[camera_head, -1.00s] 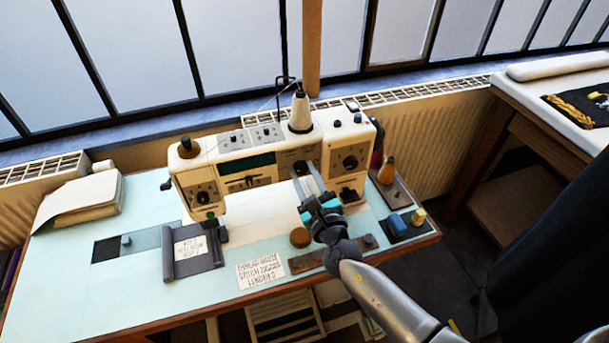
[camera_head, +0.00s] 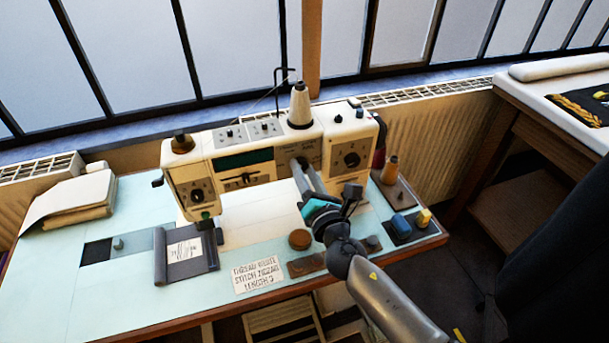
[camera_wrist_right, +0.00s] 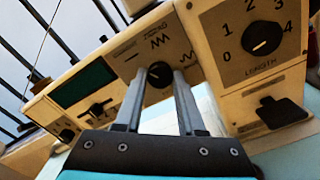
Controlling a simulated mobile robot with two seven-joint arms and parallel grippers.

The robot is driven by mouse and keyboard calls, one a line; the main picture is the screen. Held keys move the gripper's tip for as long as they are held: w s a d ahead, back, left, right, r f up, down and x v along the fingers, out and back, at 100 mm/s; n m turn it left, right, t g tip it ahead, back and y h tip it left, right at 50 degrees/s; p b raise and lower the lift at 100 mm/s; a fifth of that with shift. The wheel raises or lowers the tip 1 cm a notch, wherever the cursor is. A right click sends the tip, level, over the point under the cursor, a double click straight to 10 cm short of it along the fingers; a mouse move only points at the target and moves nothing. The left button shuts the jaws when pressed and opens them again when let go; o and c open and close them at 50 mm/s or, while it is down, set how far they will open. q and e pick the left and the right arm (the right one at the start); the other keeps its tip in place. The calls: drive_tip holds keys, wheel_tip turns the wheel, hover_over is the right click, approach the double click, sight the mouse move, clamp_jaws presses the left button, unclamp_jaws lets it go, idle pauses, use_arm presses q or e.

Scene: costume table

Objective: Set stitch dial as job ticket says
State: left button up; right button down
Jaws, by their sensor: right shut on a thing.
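The sewing machine (camera_head: 235,160) stands on a pale blue table. Its stitch dial (camera_wrist_right: 159,72) is a small black knob on the front panel, with zigzag and other stitch marks around it. My right gripper (camera_head: 302,166) reaches up to the panel; in the wrist view its fingertips (camera_wrist_right: 160,76) are shut on the dial, one on each side. I cannot read the dial's pointer clearly. In the head view the gripper hides the dial. The job ticket (camera_head: 257,275) is a white card at the table's front; its blurred print appears to say stitch zigzag. My left gripper is not in view.
The length dial (camera_wrist_right: 265,39), numbered 0 to 4, is right of the stitch dial, with a black lever (camera_wrist_right: 276,112) below. A slider (camera_wrist_right: 97,110) is to the left. A thread cone (camera_head: 300,108) stands on top. Blue and yellow blocks (camera_head: 411,225) sit at the right.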

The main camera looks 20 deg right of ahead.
drive_tip(key=m, duration=0.3)
drive_tip(key=shift+f+b, duration=0.1)
drive_tip(key=shift+b, duration=0.3)
drive_tip(key=m, duration=0.3)
drive_tip(key=shift+m+b, duration=0.3)
drive_tip(key=shift+m, duration=2.9)
drive_tip(key=c, duration=0.5)
unclamp_jaws()
drive_tip(key=shift+s, duration=0.1)
drive_tip(key=s, duration=1.5)
drive_tip(key=shift+d, duration=0.25)
